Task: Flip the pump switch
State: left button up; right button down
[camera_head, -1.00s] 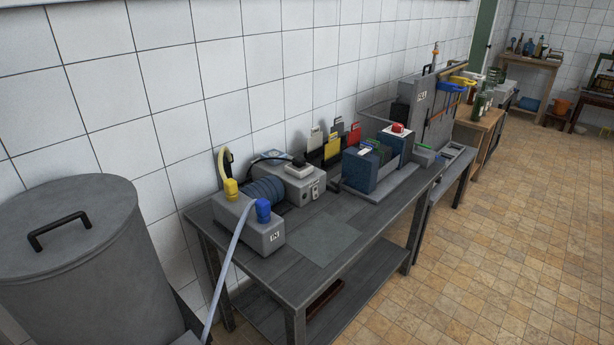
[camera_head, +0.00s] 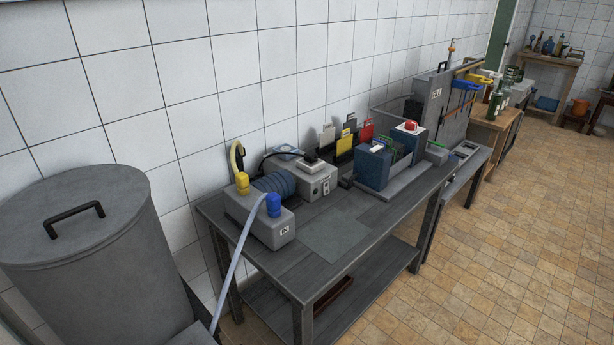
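The pump is a grey unit (camera_head: 262,218) with a ribbed blue-grey motor (camera_head: 273,187) on the left end of a dark grey table. It has a yellow cap (camera_head: 242,183) and a blue cap (camera_head: 273,204), with a pale hose (camera_head: 238,262) running down from the blue one. Behind it sits a grey box (camera_head: 316,182) with a dark-topped block (camera_head: 312,160) on it and small fittings on its front face. The pump switch may be on this box, but it is too small to tell its position. Neither gripper shows.
A large grey lidded drum (camera_head: 80,255) stands at the left, close to the table (camera_head: 390,225). A bare mat (camera_head: 334,236) lies in front of the pump. The tiled floor (camera_head: 500,260) is clear at the right.

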aim_at(325, 191)
jog(key=i+l+u, duration=0.25)
jog(key=l, duration=0.3)
jog(key=i+l+u, duration=0.15)
jog(key=i+l, duration=0.15)
jog(key=i+l+u, duration=0.1)
jog(key=l, duration=0.25)
jog(key=i+l+u, duration=0.15)
jog(key=l, duration=0.2)
jog(key=i+l+u, duration=0.15)
jog(key=l, duration=0.2)
